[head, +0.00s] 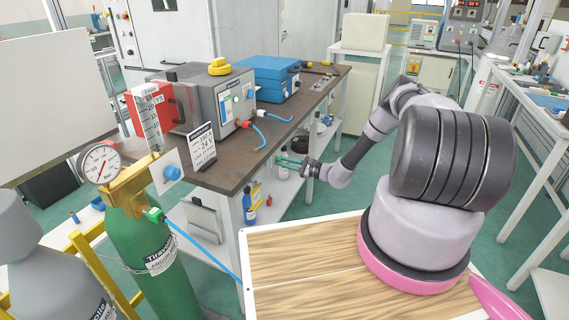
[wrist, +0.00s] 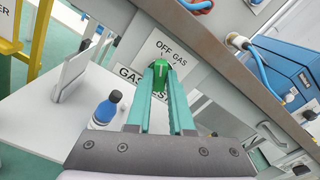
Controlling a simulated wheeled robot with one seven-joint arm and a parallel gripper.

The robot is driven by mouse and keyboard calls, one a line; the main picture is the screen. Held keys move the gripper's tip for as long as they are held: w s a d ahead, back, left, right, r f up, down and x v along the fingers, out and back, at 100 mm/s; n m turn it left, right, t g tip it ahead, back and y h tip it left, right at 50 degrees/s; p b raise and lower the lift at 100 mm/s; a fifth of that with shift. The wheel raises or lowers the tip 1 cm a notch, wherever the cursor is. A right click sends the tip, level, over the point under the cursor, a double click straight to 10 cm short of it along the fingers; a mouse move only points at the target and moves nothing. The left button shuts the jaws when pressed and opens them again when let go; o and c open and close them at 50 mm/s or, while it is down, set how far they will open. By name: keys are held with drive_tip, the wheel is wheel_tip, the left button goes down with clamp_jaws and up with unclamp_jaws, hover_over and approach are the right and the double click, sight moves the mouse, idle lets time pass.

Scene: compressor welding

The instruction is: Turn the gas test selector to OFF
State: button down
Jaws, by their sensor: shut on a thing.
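The gas test selector is a green knob (wrist: 160,70) with a short white mark, on a light panel (wrist: 172,50) lettered OFF and GAS below the bench edge. My gripper (wrist: 160,80) has two teal fingers shut on the knob, one on each side. The white mark points roughly toward the top of the wrist view; I cannot tell exactly which position it is set to. In the head view, my gripper (head: 284,161) reaches the bench's front edge from the right, and the knob is hidden there.
A dark-topped bench (head: 235,165) carries a grey power unit (head: 215,95) and a blue case (head: 268,76). A green gas cylinder (head: 155,250) with a gauge stands at left.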

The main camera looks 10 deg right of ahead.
drive_tip(key=c, duration=0.8)
unclamp_jaws()
drive_tip(key=v, duration=1.1)
